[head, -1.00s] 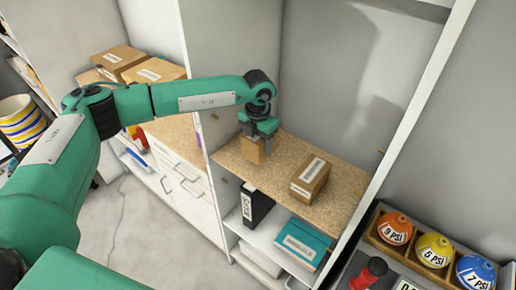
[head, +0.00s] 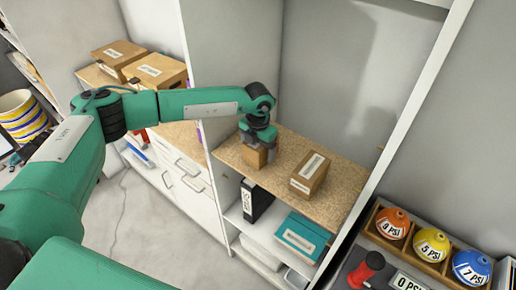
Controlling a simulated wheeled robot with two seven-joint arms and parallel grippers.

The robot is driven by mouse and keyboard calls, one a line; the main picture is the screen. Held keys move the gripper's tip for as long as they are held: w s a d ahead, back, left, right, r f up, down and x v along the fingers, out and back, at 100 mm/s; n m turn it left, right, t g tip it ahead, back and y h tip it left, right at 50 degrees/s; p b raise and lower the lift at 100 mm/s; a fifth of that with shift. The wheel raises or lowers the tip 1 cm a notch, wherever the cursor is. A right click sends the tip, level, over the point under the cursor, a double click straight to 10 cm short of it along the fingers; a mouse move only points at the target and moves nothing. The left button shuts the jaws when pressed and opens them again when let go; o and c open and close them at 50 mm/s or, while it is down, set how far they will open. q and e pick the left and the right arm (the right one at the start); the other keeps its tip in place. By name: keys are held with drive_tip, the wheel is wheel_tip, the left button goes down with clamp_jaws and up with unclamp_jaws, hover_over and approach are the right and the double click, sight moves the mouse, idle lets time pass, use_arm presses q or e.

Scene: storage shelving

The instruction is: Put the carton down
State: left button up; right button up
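A small brown carton (head: 255,157) is at the left part of the speckled cork-coloured shelf board (head: 330,213). My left gripper (head: 259,146) comes down over it from above, with dark fingers at its sides, and appears shut on it. The carton is upright, and its base looks to be at or very near the board; a small gap cannot be ruled out. Its top is hidden by the gripper. My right gripper is not in view.
Another brown carton with a white label (head: 310,174) stands to the right on the same board. A shelf wall (head: 222,50) rises on the left. Below are a black binder (head: 255,201) and a teal box (head: 301,237). Bare board lies between the cartons.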

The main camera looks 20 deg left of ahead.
use_arm(q)
drive_tip(key=shift+r, duration=0.4)
wheel_tip(320, 180, up, 11)
drive_tip(key=b, duration=0.5)
drive_tip(key=shift+f, duration=0.15)
drive_tip(key=shift+r, duration=0.45)
